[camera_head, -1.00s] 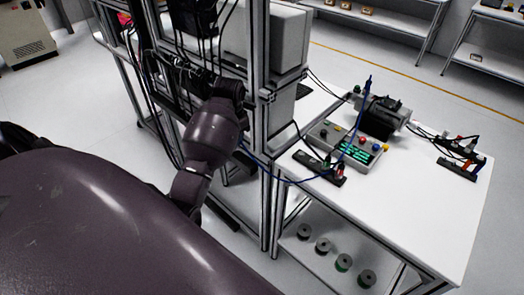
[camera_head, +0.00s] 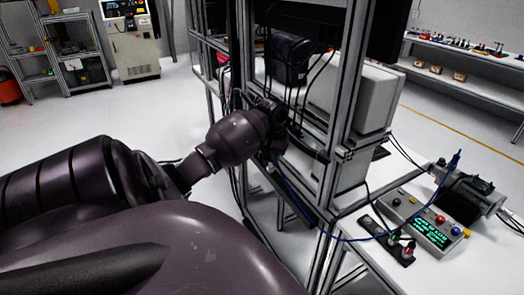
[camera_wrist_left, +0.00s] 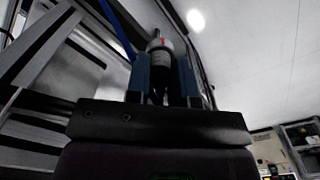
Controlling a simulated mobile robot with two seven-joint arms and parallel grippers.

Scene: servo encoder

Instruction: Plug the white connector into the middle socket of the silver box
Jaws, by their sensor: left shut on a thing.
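My left gripper (camera_head: 276,138) is at the open side of the metal-frame rack, small and dark among hanging cables in the head view. In the left wrist view its two blue-grey fingers (camera_wrist_left: 163,78) are shut on a connector (camera_wrist_left: 160,58), a dark cylinder with a pale band and a red mark at its top. A pale grey box (camera_head: 352,100) stands in the rack, to the right of the gripper. I cannot tell whether it is the silver box, and no sockets can be made out. My right gripper is not in view.
Rack posts (camera_head: 339,125) and hanging black cables crowd the gripper. A blue cable (camera_head: 300,203) sags from near it towards a white table (camera_head: 350,232). The table bears a control box (camera_head: 425,222), a dark motor (camera_head: 468,195) and a plug strip (camera_head: 388,240).

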